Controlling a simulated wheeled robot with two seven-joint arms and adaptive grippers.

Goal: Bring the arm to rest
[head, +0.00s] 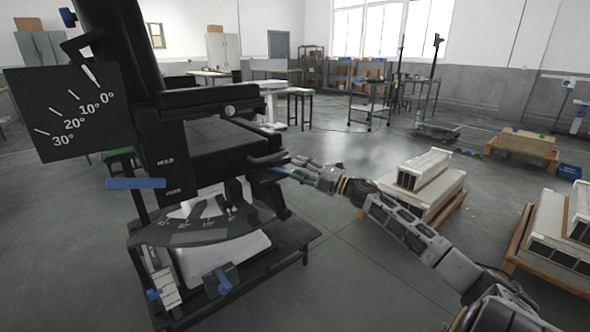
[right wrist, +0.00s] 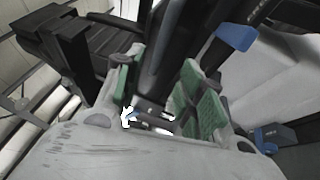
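A large black machine (head: 205,145) on a low dark stand fills the left of the head view. Its dark scale plate (head: 60,110) is marked 0° to 30°, and a thicker white wedge lies at the 0° end. A black handle (head: 268,160) sticks out from the machine's right side. My right gripper (head: 283,172) is beside this handle. In the right wrist view its green-padded fingers (right wrist: 163,95) stand apart, with a dark bar between or behind them; contact cannot be told. My left gripper is not in view.
A blue bar (head: 136,183) shows on the machine's front. Pallets with pale blocks (head: 425,172) stand to the right, behind my right arm. A wheeled cart (head: 370,105) and shelves are farther back. Open grey floor lies between.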

